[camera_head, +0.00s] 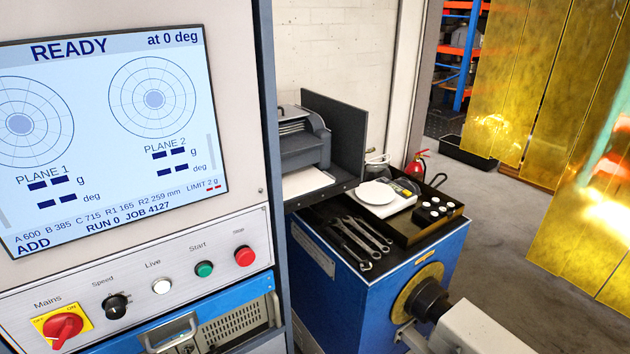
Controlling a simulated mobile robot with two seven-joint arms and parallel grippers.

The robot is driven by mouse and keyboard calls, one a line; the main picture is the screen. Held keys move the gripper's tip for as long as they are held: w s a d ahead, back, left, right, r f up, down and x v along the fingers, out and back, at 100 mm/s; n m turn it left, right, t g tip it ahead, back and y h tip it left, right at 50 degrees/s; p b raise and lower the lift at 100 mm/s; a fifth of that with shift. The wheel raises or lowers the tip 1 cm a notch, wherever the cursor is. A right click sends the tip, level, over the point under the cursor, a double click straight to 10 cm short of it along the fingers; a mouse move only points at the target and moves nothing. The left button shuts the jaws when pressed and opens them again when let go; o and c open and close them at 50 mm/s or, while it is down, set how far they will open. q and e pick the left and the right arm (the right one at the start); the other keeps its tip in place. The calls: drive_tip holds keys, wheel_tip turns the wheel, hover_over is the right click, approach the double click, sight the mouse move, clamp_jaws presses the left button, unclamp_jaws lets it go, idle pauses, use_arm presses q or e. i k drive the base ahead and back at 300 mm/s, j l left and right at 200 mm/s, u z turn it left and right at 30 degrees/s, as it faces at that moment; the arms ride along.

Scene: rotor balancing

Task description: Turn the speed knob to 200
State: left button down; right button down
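The speed knob (115,306) is a small black round knob under the label "Speed" on the grey control panel (215,237), at the lower left of the head view. A light mark shows on it, but no scale numbers can be read, so its setting cannot be told. The screen (110,130) above the panel reads "READY", "at 0 deg" and "RUN 0 JOB 4127". Neither of my grippers is in view, and nothing touches the knob.
A red mains switch (63,328) on a yellow plate sits left of the knob. A white live lamp (162,286), green start button (204,269) and red stop button (245,256) sit right. A blue cabinet (345,300) with wrenches (362,236) stands to the right.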

sight(116, 307)
drive_tip(key=j+u, duration=0.1)
drive_tip(key=u, duration=1.05)
